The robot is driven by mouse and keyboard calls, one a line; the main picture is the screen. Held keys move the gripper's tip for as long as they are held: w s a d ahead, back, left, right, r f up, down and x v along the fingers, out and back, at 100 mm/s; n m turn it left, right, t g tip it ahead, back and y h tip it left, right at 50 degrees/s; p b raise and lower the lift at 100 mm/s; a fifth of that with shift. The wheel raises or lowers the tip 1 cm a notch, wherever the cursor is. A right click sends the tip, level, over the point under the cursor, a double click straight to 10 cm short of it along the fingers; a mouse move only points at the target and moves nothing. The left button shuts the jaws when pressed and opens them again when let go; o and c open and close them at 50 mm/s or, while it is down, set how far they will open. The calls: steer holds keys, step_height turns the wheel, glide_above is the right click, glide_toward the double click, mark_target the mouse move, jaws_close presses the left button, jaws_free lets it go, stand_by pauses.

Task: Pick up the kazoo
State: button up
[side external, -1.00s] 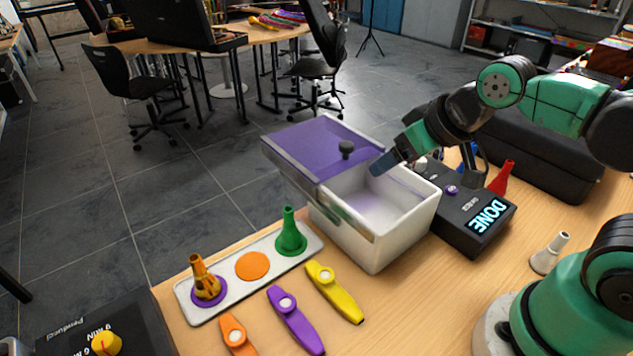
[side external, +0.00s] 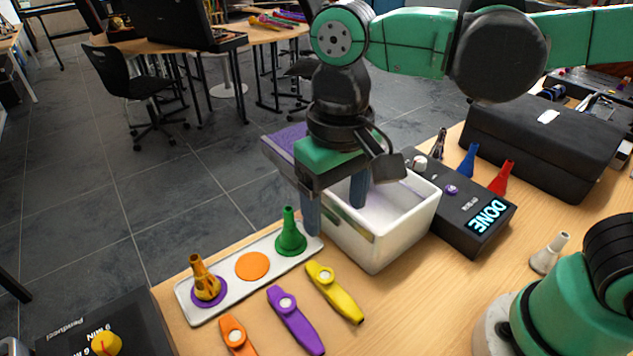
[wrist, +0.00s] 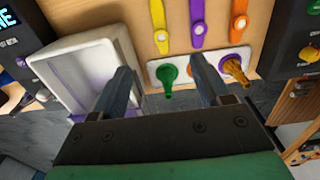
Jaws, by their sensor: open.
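Three kazoos lie side by side on the wooden table in the side view: a yellow kazoo (side external: 334,292), a purple kazoo (side external: 295,320) and an orange kazoo (side external: 236,336). In the wrist view the yellow kazoo (wrist: 160,25), purple kazoo (wrist: 197,22) and orange kazoo (wrist: 238,20) show at the top, beyond my fingertips. My gripper (side external: 336,208) is open and empty, pointing down over the near left part of the white box, behind the kazoos. It also shows in the wrist view (wrist: 160,72), fingers wide apart. It touches no kazoo that I can see.
A white tray (side external: 223,289) holds a green mouthpiece (side external: 290,234), an orange disc (side external: 252,266) and an orange-brown mouthpiece (side external: 205,279). The open white box (side external: 395,238) stands beside it. A black "DONE" device (side external: 470,225) and a black case (side external: 545,135) are at right.

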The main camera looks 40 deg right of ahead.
mark_target(331, 286)
step_height(331, 286, down, 15)
steer(key=shift+f, duration=0.1)
stand_by(0.5)
jaws_close()
